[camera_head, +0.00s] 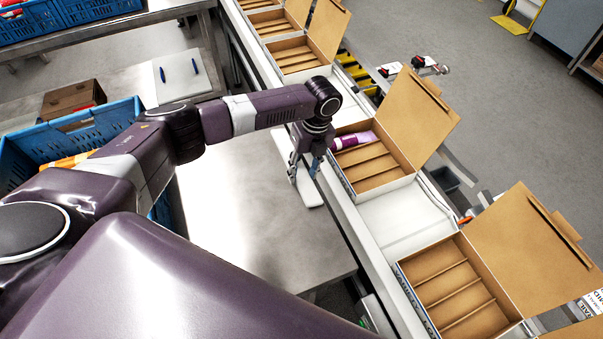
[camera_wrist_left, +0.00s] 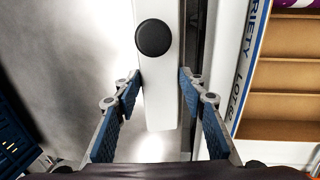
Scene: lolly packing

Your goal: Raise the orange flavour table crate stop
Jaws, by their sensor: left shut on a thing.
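The table crate stop is a white bar (camera_head: 311,195) at the right edge of the steel table, beside the conveyor. In the left wrist view the white bar (camera_wrist_left: 159,108) runs up the middle and carries a round black knob (camera_wrist_left: 153,37). My left gripper (camera_head: 304,174) points down over the bar. My right gripper is in neither view.
Open cardboard boxes line the conveyor; one (camera_head: 376,182) near my gripper holds a purple-and-white pack (camera_head: 354,140). An empty box (camera_head: 404,266) is nearer. A blue crate (camera_head: 100,128) stands left, partly behind my arm. The steel table (camera_head: 235,205) is bare near the bar.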

